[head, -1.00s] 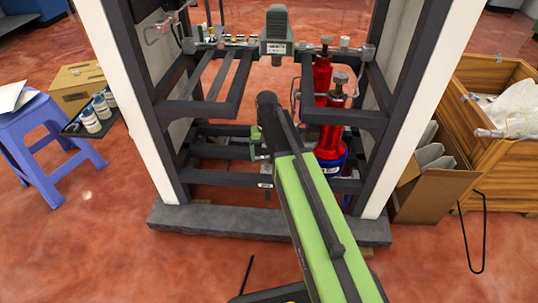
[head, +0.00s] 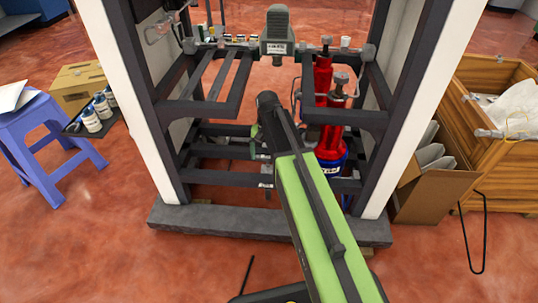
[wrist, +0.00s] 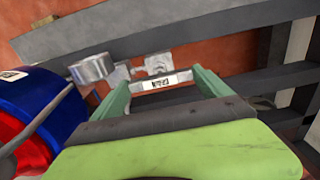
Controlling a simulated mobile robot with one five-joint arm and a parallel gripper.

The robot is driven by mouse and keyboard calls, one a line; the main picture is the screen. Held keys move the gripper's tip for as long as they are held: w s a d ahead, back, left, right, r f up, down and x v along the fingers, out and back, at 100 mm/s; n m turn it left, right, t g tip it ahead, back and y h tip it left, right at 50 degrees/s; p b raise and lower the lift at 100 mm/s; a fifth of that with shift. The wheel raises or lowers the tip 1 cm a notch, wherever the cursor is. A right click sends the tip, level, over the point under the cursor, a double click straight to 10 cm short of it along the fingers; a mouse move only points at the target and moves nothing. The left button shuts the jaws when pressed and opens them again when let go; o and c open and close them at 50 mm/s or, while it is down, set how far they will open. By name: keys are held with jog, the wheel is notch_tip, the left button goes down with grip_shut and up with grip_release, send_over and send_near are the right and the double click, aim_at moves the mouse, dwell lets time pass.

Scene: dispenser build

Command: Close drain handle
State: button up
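A grey metal drain fitting with a small white label (wrist: 160,82) shows ahead of my gripper (wrist: 160,78) in the wrist view. It has a round metal end (wrist: 92,68) at the left and a blocky metal part (wrist: 158,63) at the right. Which part is the handle I cannot tell. The two green fingers are apart, one on each side of the label, with nothing seen held between them. In the head view my gripper (head: 256,134) is low inside the dispenser frame, mostly hidden by my arm. The labelled fitting (head: 265,183) shows at the lower crossbar.
Red cylinders (head: 323,85) with a blue base (head: 331,166) stand right of my arm; the blue part (wrist: 45,100) is close at left in the wrist view. Dark frame bars (head: 340,119) surround the arm. A blue stool (head: 45,130) and a cardboard box (head: 430,190) flank the frame.

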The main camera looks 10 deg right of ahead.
aim_at(268, 156)
jog(key=shift+o, duration=1.1)
notch_tip(268, 156, up, 18)
jog(key=p, duration=1.7)
jog(key=shift+f, duration=0.25)
jog(key=shift+f, duration=0.1)
